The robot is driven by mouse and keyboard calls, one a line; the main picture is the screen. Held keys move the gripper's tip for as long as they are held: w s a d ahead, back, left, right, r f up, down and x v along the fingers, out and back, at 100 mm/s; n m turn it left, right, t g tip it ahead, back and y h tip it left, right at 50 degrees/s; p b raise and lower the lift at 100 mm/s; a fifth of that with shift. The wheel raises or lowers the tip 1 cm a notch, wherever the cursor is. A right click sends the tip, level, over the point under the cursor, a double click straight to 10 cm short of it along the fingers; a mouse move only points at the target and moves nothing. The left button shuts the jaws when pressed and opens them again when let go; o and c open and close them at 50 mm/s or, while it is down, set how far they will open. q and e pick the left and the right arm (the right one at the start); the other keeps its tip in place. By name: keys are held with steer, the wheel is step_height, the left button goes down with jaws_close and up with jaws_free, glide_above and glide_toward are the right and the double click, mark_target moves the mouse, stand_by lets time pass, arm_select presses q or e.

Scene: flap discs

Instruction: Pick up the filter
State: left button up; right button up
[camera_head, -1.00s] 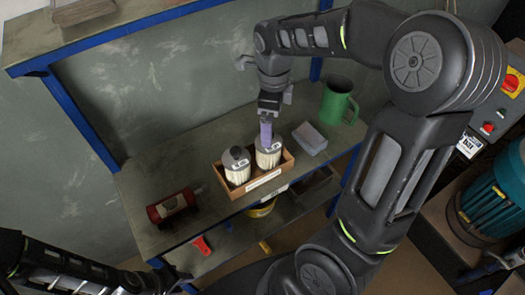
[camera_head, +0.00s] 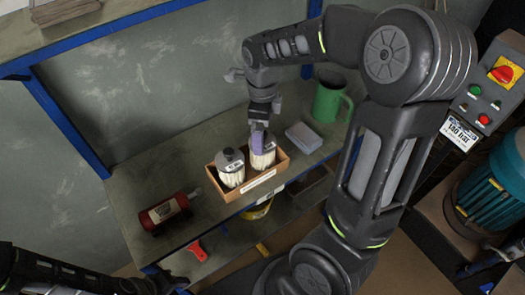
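Two white pleated filters with dark caps stand upright in a small wooden box on the workbench. The left filter (camera_head: 231,171) is free of any gripper. The right filter (camera_head: 263,157) is directly below my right gripper (camera_head: 259,132), whose purple-grey finger covers the filter's top. I cannot tell whether the fingers are closed on it. The wooden box (camera_head: 262,182) has a white label on its front. My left arm shows at the lower left, but its gripper tips are not clearly visible.
A grey-blue block (camera_head: 304,137) and a green mug (camera_head: 329,103) stand right of the box. A red-handled tool (camera_head: 198,250) is below the bench's front edge. The bench between bottle and box is clear.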

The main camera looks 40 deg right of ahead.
step_height(320, 180, down, 5)
steer(key=shift+f+p, duration=0.1)
steer(key=shift+p, duration=0.3)
steer(key=shift+c, duration=0.5)
jaws_close()
stand_by(1.0)
